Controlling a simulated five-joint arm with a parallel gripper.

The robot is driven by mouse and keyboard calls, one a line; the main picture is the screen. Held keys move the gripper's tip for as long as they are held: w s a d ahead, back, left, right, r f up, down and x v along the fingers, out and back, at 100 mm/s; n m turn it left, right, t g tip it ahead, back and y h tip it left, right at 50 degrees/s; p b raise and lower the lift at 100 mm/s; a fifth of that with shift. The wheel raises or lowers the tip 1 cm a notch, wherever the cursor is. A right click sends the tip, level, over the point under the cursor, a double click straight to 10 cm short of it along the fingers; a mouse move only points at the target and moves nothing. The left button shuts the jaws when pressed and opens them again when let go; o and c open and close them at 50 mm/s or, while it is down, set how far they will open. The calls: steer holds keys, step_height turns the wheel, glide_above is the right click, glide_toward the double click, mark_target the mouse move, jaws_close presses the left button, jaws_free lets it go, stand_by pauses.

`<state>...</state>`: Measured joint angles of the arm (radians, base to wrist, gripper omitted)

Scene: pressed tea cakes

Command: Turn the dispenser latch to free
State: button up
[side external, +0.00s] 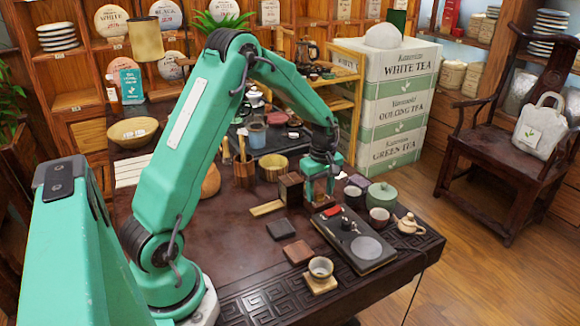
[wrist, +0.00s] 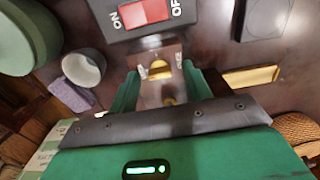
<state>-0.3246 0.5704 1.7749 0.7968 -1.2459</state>
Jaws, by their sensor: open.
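My gripper (side external: 319,192) points down over the middle of the dark table, behind the switch panel. In the wrist view its two green fingers (wrist: 161,90) stand apart. Between them is a pale fitting with brass-coloured parts (wrist: 164,72), perhaps the dispenser latch; whether the fingers touch it I cannot tell. A small brown box with lighter edges (side external: 291,187) stands just left of my gripper in the side view; I cannot tell whether it is the dispenser. No free mark is legible.
The dark panel (side external: 352,246) has a red ON/OFF switch (side external: 331,211), which also shows in the wrist view (wrist: 146,12). A yellow bar (side external: 267,208) lies to the left.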

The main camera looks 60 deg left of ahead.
steer(key=c, duration=1)
steer(key=shift+m, duration=0.3)
steer(key=m, duration=0.3)
steer(key=shift+m, duration=0.4)
steer(key=m, duration=0.4)
steer(key=shift+m, duration=0.3)
steer(key=m, duration=0.4)
steer(key=shift+m, duration=2.5)
